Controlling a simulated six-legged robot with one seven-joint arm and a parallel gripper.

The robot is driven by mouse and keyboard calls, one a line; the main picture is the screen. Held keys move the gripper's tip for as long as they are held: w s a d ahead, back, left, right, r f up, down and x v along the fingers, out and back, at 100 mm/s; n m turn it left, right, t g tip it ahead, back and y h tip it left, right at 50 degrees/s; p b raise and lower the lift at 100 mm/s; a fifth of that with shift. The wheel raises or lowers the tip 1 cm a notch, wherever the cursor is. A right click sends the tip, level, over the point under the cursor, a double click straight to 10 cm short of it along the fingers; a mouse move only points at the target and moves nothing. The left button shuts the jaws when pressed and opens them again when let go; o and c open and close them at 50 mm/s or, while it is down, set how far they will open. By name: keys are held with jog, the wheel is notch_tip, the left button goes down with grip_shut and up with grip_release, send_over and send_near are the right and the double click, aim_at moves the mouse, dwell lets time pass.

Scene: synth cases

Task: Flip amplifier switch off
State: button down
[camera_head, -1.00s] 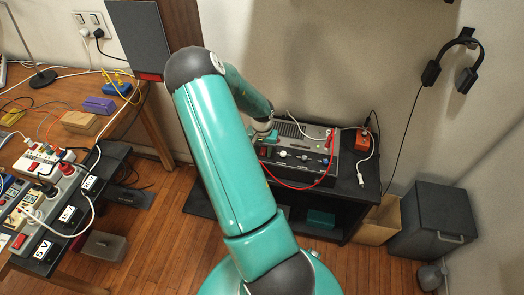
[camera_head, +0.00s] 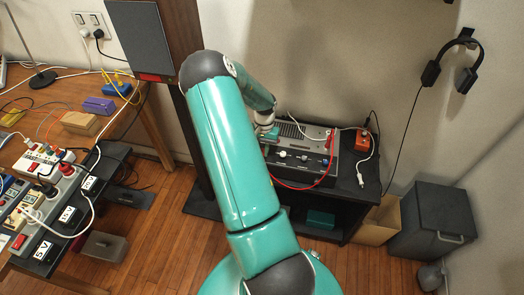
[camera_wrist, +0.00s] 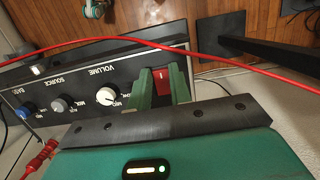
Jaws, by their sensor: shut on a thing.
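The amplifier (camera_head: 315,150) is a dark unit with a row of knobs on its front, standing on the black shelf in the head view. In the wrist view its front panel (camera_wrist: 75,85) shows knobs labelled volume, source and bass. A red rocker switch (camera_wrist: 163,78) with a white mark sits at the end of the panel. My gripper (camera_wrist: 161,85) has its two green fingers on either side of the red switch, shut on it. In the head view my arm hides the left end of the amplifier; the switch is not visible there.
A red cable (camera_wrist: 120,40) runs across the wrist view close in front of the fingers and loops over the amplifier's front. An orange box (camera_head: 363,139) and white cable lie right of the amplifier. A speaker (camera_head: 155,40) stands behind left; a dark bin (camera_head: 432,222) stands right.

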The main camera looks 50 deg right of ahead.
jog(key=shift+w+d+y, duration=0.1)
jog(key=shift+y, duration=0.4)
jog(key=shift+r, duration=0.1)
jog(key=c, duration=1.3)
grip_release()
jog(key=v, duration=1.4)
jog(key=shift+w, duration=0.15)
